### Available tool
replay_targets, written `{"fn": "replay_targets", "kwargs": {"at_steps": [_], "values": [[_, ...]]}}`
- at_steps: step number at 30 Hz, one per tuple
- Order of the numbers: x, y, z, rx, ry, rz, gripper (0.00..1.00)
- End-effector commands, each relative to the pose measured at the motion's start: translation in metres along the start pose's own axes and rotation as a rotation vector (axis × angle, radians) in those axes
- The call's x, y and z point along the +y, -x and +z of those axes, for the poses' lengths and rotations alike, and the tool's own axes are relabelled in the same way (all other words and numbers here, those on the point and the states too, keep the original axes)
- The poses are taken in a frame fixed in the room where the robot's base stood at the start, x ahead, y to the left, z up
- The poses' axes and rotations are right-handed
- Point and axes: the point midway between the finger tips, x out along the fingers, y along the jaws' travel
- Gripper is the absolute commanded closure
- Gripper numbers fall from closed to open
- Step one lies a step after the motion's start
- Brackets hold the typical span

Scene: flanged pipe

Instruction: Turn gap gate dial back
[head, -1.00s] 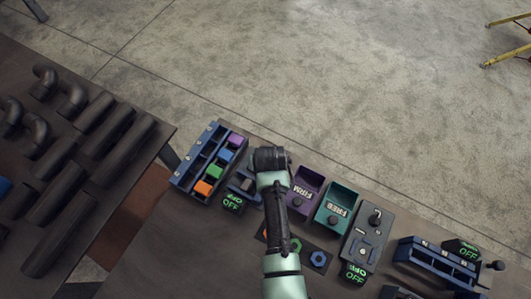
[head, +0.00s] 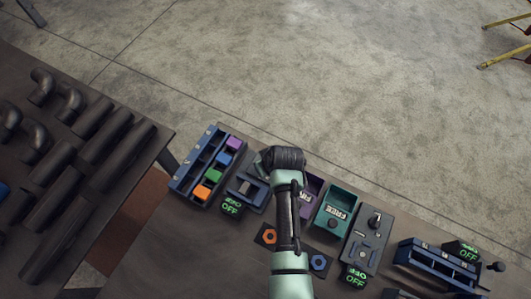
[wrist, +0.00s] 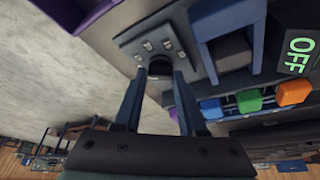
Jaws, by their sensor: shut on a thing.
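The gap gate dial (wrist: 160,67) is a dark round knob on a grey plate (wrist: 134,46) with several small pale marks. In the wrist view, the two fingers of my gripper (wrist: 161,80) stand on either side of the knob and are shut on it. The gap gate (wrist: 227,48), a blue frame around a dark block, is to the right of the dial there. In the head view the gate (head: 244,190) shows left of my arm, with an OFF display (head: 231,206) below it. My arm hides the dial in that view.
A blue rack (head: 186,183) with coloured blocks stands left of the gate. Purple (head: 313,184) and teal (head: 335,208) bins, a lever panel (head: 366,240) and another blue unit (head: 436,262) stand to the right. Pipes (head: 100,140) lie on the left table.

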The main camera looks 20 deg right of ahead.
Motion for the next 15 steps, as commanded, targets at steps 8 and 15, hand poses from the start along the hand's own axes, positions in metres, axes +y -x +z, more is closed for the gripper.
{"fn": "replay_targets", "kwargs": {"at_steps": [8,15], "values": [[0.0000,0.0001,0.0000,-0.001,0.000,0.001,0.39],[0.0000,0.0001,0.0000,-0.001,-0.001,0.001,0.30]]}}
